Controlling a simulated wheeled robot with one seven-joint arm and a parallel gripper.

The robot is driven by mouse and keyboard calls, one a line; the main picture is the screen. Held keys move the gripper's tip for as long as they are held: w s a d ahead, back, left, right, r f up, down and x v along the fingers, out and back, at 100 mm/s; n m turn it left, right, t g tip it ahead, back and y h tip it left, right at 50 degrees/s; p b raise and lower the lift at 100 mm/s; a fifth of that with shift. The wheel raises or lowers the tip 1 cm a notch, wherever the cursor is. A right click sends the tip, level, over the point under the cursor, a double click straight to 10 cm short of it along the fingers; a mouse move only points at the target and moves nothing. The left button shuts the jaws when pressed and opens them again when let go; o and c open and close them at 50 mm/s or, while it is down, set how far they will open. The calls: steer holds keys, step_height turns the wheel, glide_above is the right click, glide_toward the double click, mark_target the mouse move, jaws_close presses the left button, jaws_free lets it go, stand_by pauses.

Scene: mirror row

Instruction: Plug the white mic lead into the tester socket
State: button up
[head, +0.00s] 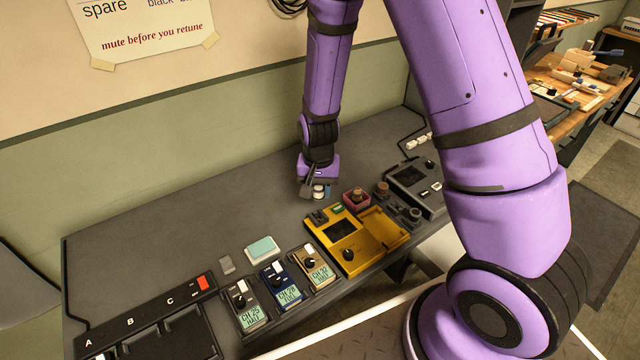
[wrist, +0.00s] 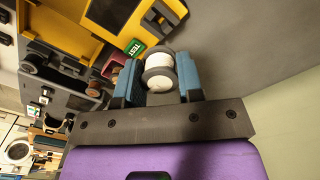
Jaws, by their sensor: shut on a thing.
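The white mic lead's plug (wrist: 159,71), white with grey rings, is between the blue finger pads of my gripper (wrist: 158,84) in the wrist view. My gripper (head: 318,189) is shut on it in the head view, low over the counter behind the tester, where the plug shows as a small white piece (head: 319,191). The yellow tester (head: 375,250) lies to the front right of my gripper, with a dark screen and a green label; in the wrist view the tester (wrist: 88,38) is at upper left, with its TEST label nearby. I cannot make out the socket opening or the lead's cable.
A pink tray (head: 357,205) holding something brown stands behind the tester. A grey device (head: 415,183) is to its right. Several belt packs (head: 282,288) and a dock marked A, B, C (head: 140,325) are at left. The back left of the counter is clear.

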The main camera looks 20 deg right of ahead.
steer(key=shift+f, duration=2.6)
steer(key=shift+s+f, duration=0.1)
steer(key=shift+f, duration=0.9)
steer(key=o, duration=1)
steer(key=shift+r, duration=0.1)
step_height(320, 180, up, 11)
steer(key=shift+f, duration=0.2)
